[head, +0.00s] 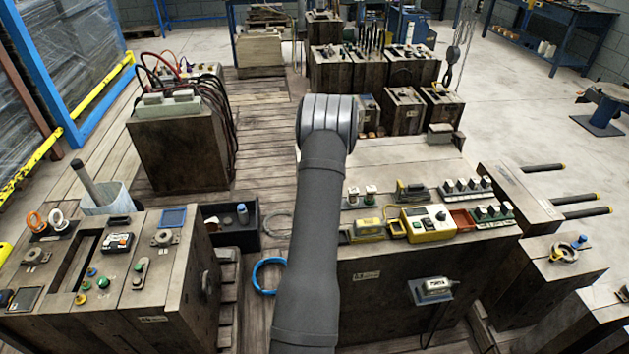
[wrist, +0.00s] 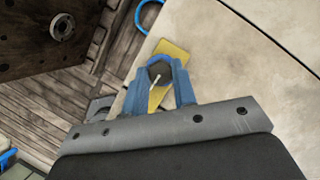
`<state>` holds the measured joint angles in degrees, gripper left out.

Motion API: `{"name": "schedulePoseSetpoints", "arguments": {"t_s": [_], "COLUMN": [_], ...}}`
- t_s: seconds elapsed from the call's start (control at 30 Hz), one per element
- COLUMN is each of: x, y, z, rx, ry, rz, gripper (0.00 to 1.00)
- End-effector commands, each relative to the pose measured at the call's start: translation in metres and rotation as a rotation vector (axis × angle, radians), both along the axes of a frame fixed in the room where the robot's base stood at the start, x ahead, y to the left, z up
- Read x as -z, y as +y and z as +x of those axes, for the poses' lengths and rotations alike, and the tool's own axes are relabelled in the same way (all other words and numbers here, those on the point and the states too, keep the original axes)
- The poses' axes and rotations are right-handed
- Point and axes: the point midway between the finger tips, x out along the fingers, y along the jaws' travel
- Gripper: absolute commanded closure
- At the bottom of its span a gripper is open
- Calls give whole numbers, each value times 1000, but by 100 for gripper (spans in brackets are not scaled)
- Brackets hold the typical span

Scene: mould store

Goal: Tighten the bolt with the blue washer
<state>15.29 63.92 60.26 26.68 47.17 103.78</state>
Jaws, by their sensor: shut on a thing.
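In the wrist view, my gripper (wrist: 160,88) has its blue fingers closed on either side of a dark, six-sided bolt head (wrist: 158,71). A thin pale line crosses the head. The bolt stands over a yellow plate (wrist: 174,52) on a pale surface. In the head view my arm covers the middle, and neither my gripper nor this bolt can be made out.
In the wrist view, a dark block (wrist: 35,35) lies left and a blue ring (wrist: 150,14) lies beyond the fingers. In the head view, a yellow control box (head: 428,222) and small parts crowd the right bench. A control bench (head: 150,297) stands left, cabled battery block (head: 180,150) behind.

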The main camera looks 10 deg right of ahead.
Motion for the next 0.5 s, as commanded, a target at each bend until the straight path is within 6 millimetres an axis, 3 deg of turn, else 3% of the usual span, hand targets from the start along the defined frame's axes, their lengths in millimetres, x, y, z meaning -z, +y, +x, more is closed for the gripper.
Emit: {"name": "schedulePoseSetpoints", "arguments": {"t_s": [0.23,0.27,0.33,0.5], "x": [-5,-5,-5,-2], "y": [-1,-1,-1,0], "z": [3,3,3,2], "rx": [1,0,0,0], "ry": [-10,-10,-9,-5], "rz": [-2,-2,-2,-1], "gripper": [98,69,55,53]}}
